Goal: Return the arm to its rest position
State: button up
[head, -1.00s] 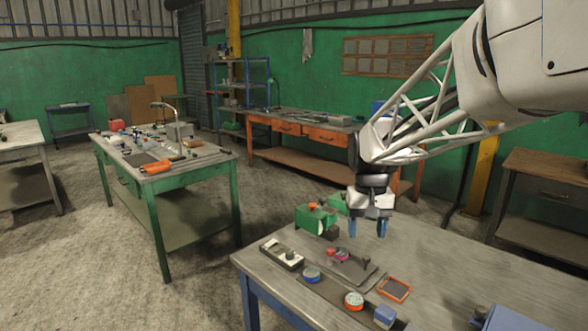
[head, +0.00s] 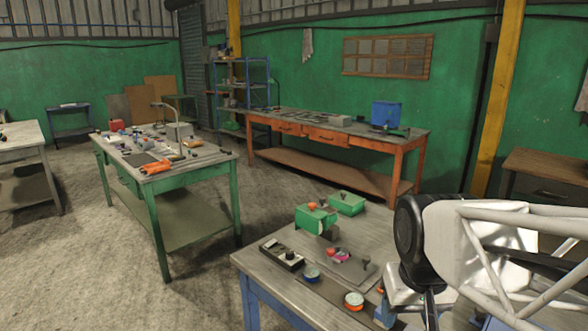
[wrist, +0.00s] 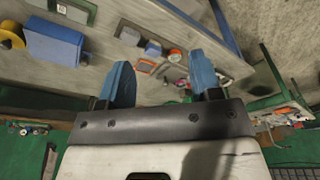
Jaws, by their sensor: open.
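My arm (head: 480,250) fills the lower right of the head view, over the near table's right part. My gripper's fingers do not show clearly there. In the wrist view my gripper (wrist: 160,72) shows two blue fingers, set well apart with nothing between them. It is open and empty. The near workbench (head: 255,265) is partly hidden behind my arm. In the wrist view its grey top (wrist: 215,20) lies beyond the fingers, tilted in the picture, with the floor to the right.
A green table (head: 172,180) stands left. Open floor (head: 90,270) lies at lower left.

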jog(key=shift+t, duration=0.3)
jog(key=s, duration=0.1)
jog(key=s+f, duration=0.1)
jog(key=s, duration=0.1)
jog(key=s+f, duration=0.1)
jog(key=s, duration=0.1)
jog(key=shift+d, duration=0.1)
